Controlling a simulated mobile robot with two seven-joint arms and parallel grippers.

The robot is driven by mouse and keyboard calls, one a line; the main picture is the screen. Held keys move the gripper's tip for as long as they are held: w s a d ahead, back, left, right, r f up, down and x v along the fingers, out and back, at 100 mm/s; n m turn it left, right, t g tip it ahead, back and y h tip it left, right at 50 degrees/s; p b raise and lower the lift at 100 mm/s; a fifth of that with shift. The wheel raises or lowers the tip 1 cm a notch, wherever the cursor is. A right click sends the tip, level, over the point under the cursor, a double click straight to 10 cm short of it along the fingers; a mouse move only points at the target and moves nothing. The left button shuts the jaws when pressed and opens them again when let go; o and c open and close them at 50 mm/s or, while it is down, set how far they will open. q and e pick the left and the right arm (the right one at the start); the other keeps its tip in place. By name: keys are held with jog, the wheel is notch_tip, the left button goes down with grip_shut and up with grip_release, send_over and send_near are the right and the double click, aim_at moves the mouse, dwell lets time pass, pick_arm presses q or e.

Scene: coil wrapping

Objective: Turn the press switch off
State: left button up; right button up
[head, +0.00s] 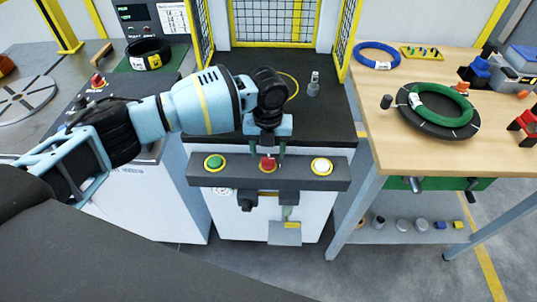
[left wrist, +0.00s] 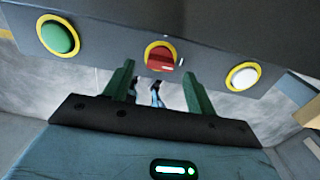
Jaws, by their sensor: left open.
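The press switch is a red knob (head: 267,165) in a yellow ring, at the middle of the dark control bar (head: 295,175) on the press front. In the left wrist view the red knob (left wrist: 160,58) shows a raised grip with a small pale mark. My left gripper (head: 267,151) is at the bar, its green fingers pointing down on both sides of the knob. In the left wrist view my left gripper (left wrist: 157,72) is open, with the knob just beyond the fingertips. I cannot tell whether they touch it. My right gripper is not in view.
A green button (head: 214,163) sits left of the knob and a white button (head: 321,166) right of it. A wooden table (head: 398,150) with a wrapped coil (head: 440,108) stands at the right. A yellow-framed mesh guard (head: 347,40) is behind.

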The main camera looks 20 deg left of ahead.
aim_at(268, 162)
pick_arm(q)
jog(key=shift+f, duration=1.4)
jog(key=c, duration=1)
